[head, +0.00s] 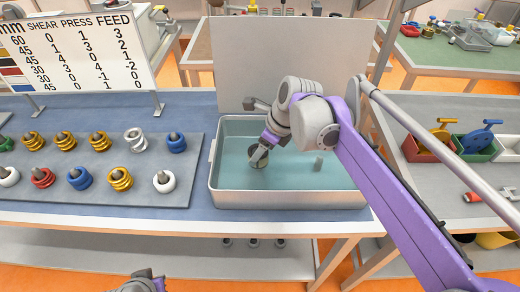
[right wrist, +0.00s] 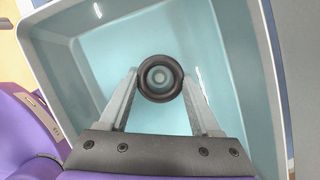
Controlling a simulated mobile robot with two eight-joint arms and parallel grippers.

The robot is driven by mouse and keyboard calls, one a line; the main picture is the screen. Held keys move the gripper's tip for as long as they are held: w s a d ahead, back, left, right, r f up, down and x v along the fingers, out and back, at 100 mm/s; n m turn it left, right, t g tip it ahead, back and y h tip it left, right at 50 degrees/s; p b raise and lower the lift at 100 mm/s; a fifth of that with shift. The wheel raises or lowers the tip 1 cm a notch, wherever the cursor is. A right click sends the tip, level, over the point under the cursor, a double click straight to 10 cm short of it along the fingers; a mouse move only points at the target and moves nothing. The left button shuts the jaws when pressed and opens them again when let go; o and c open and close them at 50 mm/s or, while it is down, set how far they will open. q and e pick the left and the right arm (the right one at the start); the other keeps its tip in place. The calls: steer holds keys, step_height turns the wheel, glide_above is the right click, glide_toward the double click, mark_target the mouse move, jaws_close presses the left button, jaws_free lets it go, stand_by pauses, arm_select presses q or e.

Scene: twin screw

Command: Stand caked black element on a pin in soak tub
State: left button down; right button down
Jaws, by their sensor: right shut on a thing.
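The soak tub (head: 213,180) is a pale grey rectangular tray with blue-green liquid or floor inside. My right gripper (head: 262,148) reaches down into its left half. It is shut on the black element (head: 258,160), a dark ring. In the right wrist view the element (right wrist: 145,85) sits between the fingertips of the gripper (right wrist: 160,84), its round opening facing the camera. A pale round shape shows inside the opening; whether it is a pin cannot be told. A short grey pin (head: 318,163) stands free in the tub's right half.
A grey board (head: 100,205) left of the tub bears several coloured coils and rings on pegs. A chart sign (head: 80,50) stands behind it. A pale panel (head: 285,60) rises behind the tub. Coloured bins (head: 475,150) are on the right bench.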

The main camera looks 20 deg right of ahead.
steer(key=shift+f+b, duration=0.9)
steer(key=shift+f, duration=0.55)
jaws_free()
steer(key=p+v, duration=0.1)
steer(key=v, duration=0.9)
steer(key=shift+s+r, duration=0.2)
steer(key=shift+r, duration=0.15)
